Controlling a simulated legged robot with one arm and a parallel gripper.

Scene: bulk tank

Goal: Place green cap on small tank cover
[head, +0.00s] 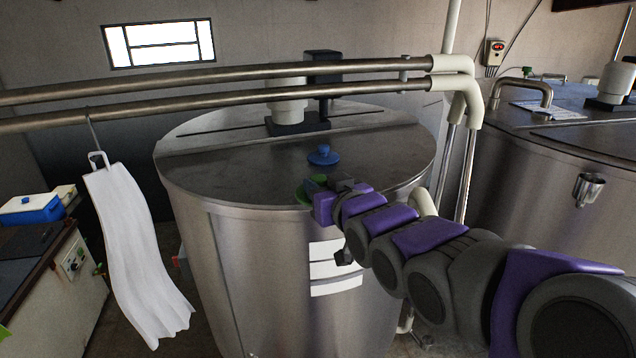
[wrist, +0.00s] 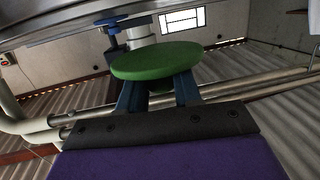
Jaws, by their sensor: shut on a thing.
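The green cap (wrist: 157,61) is round and flat, and fills the middle of the wrist view. My gripper (wrist: 158,92) is shut on it, with two dark blue fingers under its disc. In the head view my gripper (head: 318,186) is at the front edge of the small tank's top, and a green sliver of the cap (head: 302,194) shows at its left. The small tank's steel cover (head: 235,172) lies behind and beside the gripper. I cannot tell whether the cap touches it. A blue knobbed cap (head: 323,155) sits on the cover, a little beyond my gripper.
Two steel pipes (head: 220,77) run across above the tank. A white motor unit (head: 287,105) stands at the back of the cover. A white cloth (head: 135,245) hangs from the pipe at left. A larger tank (head: 560,165) stands at right. The cover's left part is clear.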

